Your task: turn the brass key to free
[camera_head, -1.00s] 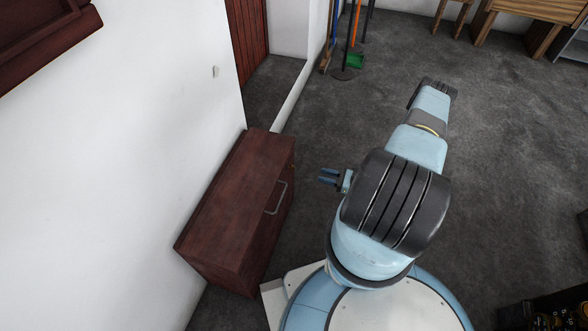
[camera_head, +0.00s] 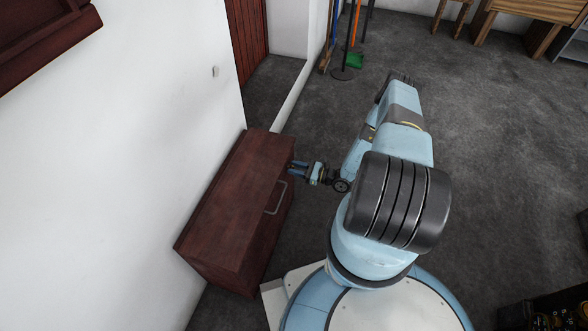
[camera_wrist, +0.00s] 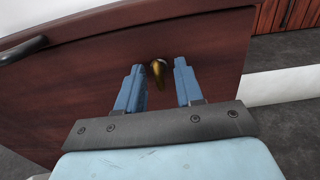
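The brass key (camera_wrist: 158,70) sticks out of the dark red wooden cabinet front (camera_wrist: 90,85) in the wrist view, near the cabinet's upper edge. My gripper (camera_wrist: 159,78) has its two blue fingers apart, one on each side of the key, with a gap to each. Whether the fingertips reach past the key is hard to tell. In the head view my gripper (camera_head: 291,168) is at the far right end of the cabinet front (camera_head: 262,235); the key is not clearly visible there.
A grey bar handle (camera_head: 276,198) is on the cabinet front, left of the key in the wrist view (camera_wrist: 22,50). A white wall (camera_head: 130,150) stands behind the cabinet. Brooms and a green dustpan (camera_head: 355,61) are farther back.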

